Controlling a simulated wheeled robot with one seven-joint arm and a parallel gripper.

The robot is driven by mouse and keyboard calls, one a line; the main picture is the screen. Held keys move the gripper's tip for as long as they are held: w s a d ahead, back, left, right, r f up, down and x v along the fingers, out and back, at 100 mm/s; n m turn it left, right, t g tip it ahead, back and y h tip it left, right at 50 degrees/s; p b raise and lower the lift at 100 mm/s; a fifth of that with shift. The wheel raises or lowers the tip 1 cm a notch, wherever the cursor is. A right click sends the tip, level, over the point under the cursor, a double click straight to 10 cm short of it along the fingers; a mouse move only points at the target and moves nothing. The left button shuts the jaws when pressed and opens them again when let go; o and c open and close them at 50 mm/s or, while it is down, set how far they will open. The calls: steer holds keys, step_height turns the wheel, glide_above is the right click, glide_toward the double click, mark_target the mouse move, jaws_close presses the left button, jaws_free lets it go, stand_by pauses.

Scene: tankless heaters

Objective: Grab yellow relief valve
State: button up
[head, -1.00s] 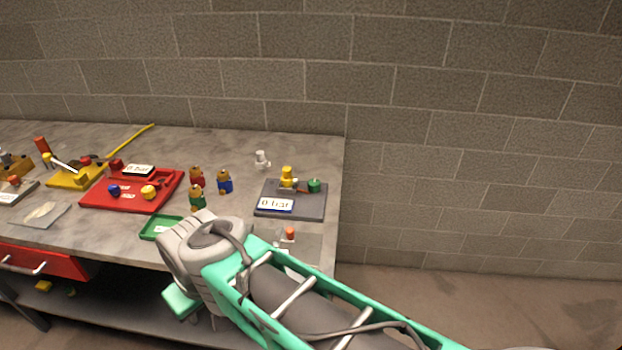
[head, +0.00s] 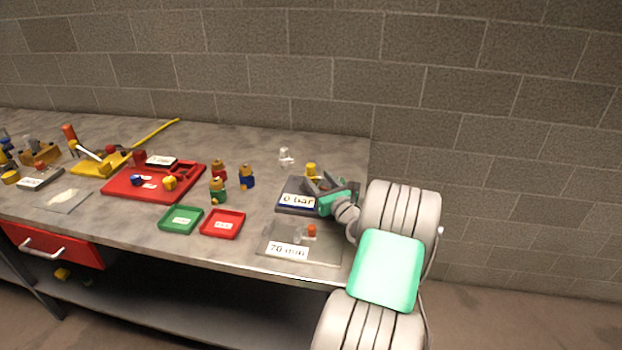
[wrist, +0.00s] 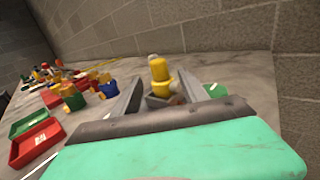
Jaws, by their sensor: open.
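The yellow relief valve (head: 311,169) stands upright on the dark grey plate (head: 288,184) with the "0 bar" label, at the table's right end. It also shows in the wrist view (wrist: 158,72), straight ahead between the fingers. My gripper (head: 318,186) is open, low over the plate and just in front of the valve. In the wrist view my gripper (wrist: 157,88) has a finger on each side of the valve's image. The valve's lower part is partly hidden, and I cannot tell whether the fingers touch it.
A green knob (wrist: 214,89) sits right of the valve, close to the right finger. Several small valves, such as the blue one (head: 246,178), stand to the left. Green (head: 181,220) and red (head: 223,224) trays lie near the front edge. A brick wall stands behind.

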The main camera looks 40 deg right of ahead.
mark_target(313, 173)
steer(key=p+x, duration=0.1)
steer(key=x, duration=0.4)
steer(key=shift+w, duration=0.3)
steer(key=shift+c, duration=0.3)
jaws_close()
